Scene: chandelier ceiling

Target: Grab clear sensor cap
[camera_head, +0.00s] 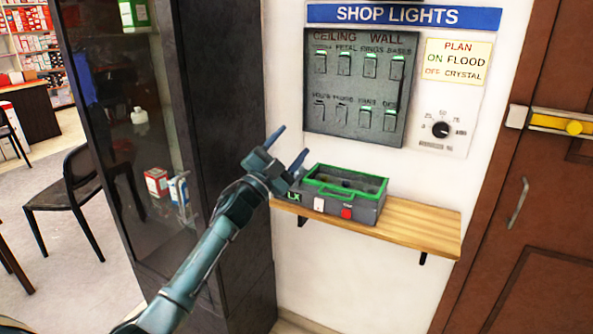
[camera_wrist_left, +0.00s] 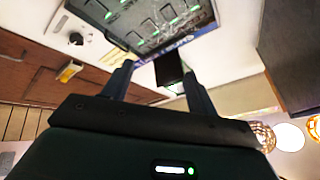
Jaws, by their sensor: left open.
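A grey box (camera_head: 330,207) with a green rim and green handle stands on a wooden wall shelf. Its front shows "LX", a white patch and a red button. Small dark items lie inside it, too small to name. I cannot make out a clear sensor cap in either view. My left gripper (camera_head: 291,144) is open and empty, in front of the wall, up and left of the box. In the left wrist view its two fingers (camera_wrist_left: 158,82) stand apart with nothing gripped; the box does not show there. My right gripper is in neither view.
The wooden shelf (camera_head: 432,224) has bare room right of the box. Above it are a switch panel (camera_head: 358,88) and a dial (camera_head: 440,129). A dark glass-fronted cabinet (camera_head: 215,60) stands close on the left, and a brown door (camera_head: 535,230) is on the right.

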